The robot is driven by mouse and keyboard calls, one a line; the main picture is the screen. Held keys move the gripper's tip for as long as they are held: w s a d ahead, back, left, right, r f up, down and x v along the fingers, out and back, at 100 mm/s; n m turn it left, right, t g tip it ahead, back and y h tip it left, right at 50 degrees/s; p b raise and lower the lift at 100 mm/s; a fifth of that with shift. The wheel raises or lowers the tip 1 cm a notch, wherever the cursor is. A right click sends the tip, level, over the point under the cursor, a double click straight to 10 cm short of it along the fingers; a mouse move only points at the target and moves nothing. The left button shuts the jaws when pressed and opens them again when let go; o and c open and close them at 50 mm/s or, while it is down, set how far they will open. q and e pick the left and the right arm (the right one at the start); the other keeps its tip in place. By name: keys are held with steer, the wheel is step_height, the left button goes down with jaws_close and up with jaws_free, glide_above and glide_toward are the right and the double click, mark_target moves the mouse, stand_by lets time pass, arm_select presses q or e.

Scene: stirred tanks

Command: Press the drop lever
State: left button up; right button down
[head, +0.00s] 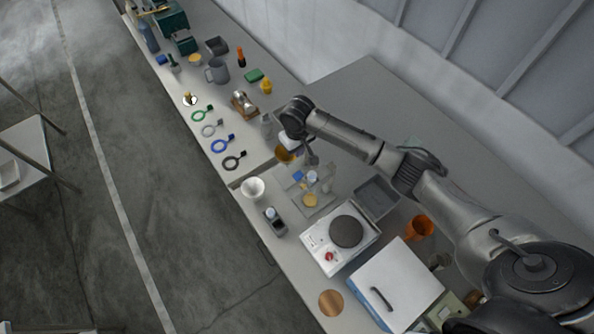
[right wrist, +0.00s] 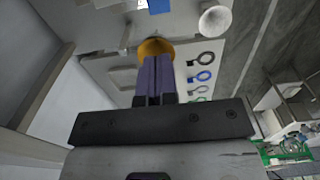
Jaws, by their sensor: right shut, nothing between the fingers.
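My right gripper (head: 313,160) reaches down over the bench with its fingers shut and nothing between them. In the right wrist view its two purple-grey fingers (right wrist: 154,80) lie side by side. An amber round piece (head: 285,154) is close beside it on the left in the head view; in the wrist view the amber piece (right wrist: 157,46) shows just beyond the fingertips. I cannot tell whether they touch. A clear stand with a blue part (head: 299,176) is just below the gripper in the head view. I cannot make out the drop lever for certain. My left gripper is not in view.
A white hotplate (head: 318,247), a grey tray (head: 376,197), a white funnel-like cup (head: 253,188) and an orange cup (head: 419,228) stand nearby. Several coloured rings, including a blue one (head: 222,144), lie further along the bench. The bench at the back right is clear.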

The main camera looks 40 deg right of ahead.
steer(key=shift+f, duration=0.1)
glide_toward(297, 175)
step_height(297, 175, down, 6)
steer(key=shift+f, duration=0.75)
steer(key=shift+f, duration=0.1)
